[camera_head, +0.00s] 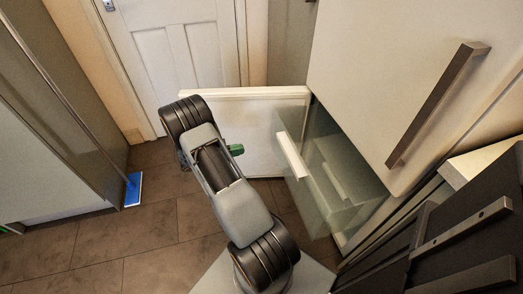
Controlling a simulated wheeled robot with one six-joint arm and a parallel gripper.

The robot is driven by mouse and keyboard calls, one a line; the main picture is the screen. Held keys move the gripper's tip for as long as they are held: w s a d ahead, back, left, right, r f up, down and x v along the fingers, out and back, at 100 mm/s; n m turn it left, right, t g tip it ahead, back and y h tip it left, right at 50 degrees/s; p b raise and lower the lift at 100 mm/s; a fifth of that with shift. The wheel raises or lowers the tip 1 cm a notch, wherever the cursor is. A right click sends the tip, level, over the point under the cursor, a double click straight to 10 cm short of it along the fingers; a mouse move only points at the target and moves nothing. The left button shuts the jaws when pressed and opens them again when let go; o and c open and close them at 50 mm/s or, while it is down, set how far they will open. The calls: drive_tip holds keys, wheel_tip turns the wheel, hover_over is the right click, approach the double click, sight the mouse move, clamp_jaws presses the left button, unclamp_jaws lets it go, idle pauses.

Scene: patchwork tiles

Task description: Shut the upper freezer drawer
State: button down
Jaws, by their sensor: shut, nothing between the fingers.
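The upper freezer drawer (318,178) is clear with a white front strip (292,155). It sticks out of the freezer below the large upper fridge door. The open white freezer door (262,113) stands to the left, behind the drawer. My arm rises in the middle of the head view and hides most of my gripper. A green tip (235,149), which looks like the end of my gripper, shows past the arm. It is left of the drawer front with a visible gap between them. It appears shut and holds nothing that I can see.
The upper fridge door (395,80) has a long dark handle (437,104). A dark appliance (465,235) with bar handles is at the lower right. A tall cabinet (60,110) stands at left, with a blue item (133,189) by its base. Tiled floor (150,240) is clear left of my arm.

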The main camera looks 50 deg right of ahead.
sight(279, 141)
drive_tip(key=shift+b+x, duration=1)
drive_tip(key=shift+x, duration=5.9)
drive_tip(key=shift+d+f, duration=0.15)
